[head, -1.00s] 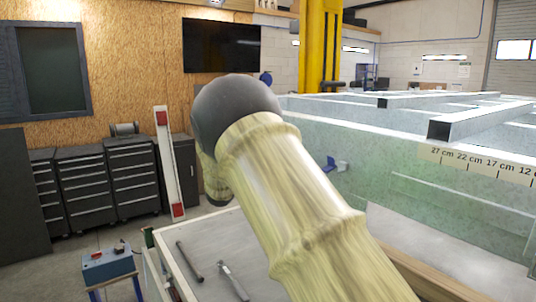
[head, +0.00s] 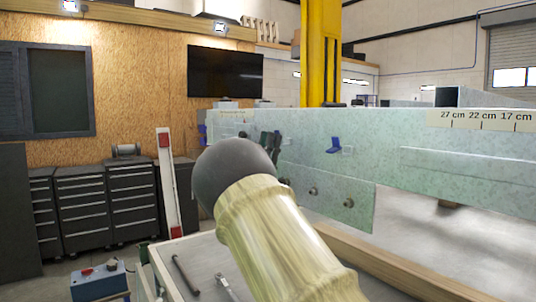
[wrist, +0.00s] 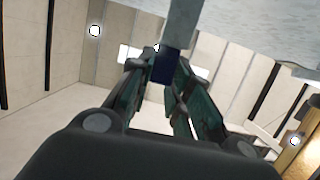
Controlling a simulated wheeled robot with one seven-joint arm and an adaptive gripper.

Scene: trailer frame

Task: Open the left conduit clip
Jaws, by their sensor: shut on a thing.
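My gripper (head: 270,146) shows as dark fingers against the side of the pale green trailer beam (head: 400,140), just beyond my rounded arm joint. In the wrist view my gripper (wrist: 160,72) has its two green-black fingers shut on a dark blue piece (wrist: 163,67), which looks like the left conduit clip, below a grey metal part. The fingers hide much of it, and I cannot tell how far its latch is open. Another blue clip (head: 333,145) sits on the beam to the right of my gripper, with a small pale piece beside it.
A plate with several bolts (head: 330,200) is on the lower beam. A tape scale (head: 485,120) runs along the upper right. A bench with tools (head: 205,268) stands below my arm. Dark drawer cabinets (head: 85,208) are at the back left.

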